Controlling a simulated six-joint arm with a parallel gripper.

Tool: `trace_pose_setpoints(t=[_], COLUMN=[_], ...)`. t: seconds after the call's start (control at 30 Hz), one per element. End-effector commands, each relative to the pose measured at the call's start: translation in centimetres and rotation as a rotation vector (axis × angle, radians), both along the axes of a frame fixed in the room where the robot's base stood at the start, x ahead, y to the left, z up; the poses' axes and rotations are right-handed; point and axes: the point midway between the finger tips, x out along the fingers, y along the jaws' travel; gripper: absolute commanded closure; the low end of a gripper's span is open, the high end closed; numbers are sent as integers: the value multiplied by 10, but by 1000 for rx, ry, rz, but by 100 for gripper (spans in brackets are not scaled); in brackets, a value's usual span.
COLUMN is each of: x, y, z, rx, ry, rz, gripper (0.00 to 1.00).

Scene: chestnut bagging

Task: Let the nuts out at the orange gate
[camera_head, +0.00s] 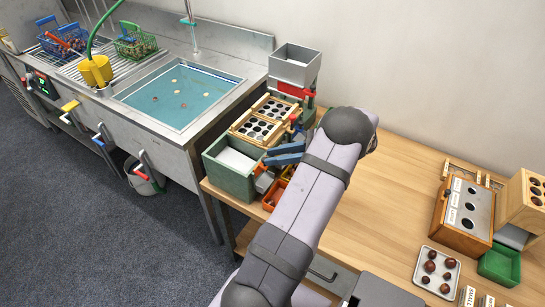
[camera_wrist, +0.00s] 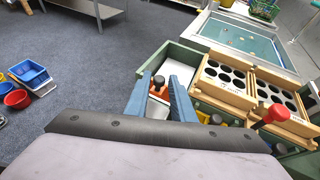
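My gripper (camera_head: 285,153) has two blue fingers and hangs over the front part of the grading stand, next to the green bin (camera_head: 232,180). In the wrist view the fingers (camera_wrist: 160,82) stand apart, with a clear gap between them. A small orange part with a dark knob (camera_wrist: 158,86) shows in that gap. It looks like the orange gate, but I cannot tell whether the fingers touch it. In the head view my arm and fingers hide most of this area. An orange tray (camera_head: 274,194) lies low beside the green bin.
Wooden sieve trays with round holes (camera_head: 257,128) stand behind my fingers. A red handle (camera_wrist: 277,115) rises beside them, and a grey hopper (camera_head: 294,66) stands at the back. A sink (camera_head: 178,95) is to the left. The middle of the wooden table (camera_head: 385,200) is clear.

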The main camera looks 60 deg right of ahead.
Motion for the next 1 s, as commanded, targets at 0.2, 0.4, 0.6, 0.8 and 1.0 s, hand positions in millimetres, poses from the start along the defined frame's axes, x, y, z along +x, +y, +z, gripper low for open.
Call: trace_pose_setpoints(t=[0.2,0.4,0.6,0.8,1.0], x=[-27,-45,-51,-51,-49], y=[-12,-19,-21,-20,-19], z=[10,19,23,24,24], rx=[-3,-2,0,0,-1], ry=[0,-2,-1,-2,1], rz=[-3,-2,-1,-1,3], gripper=[78,78,78,78,78])
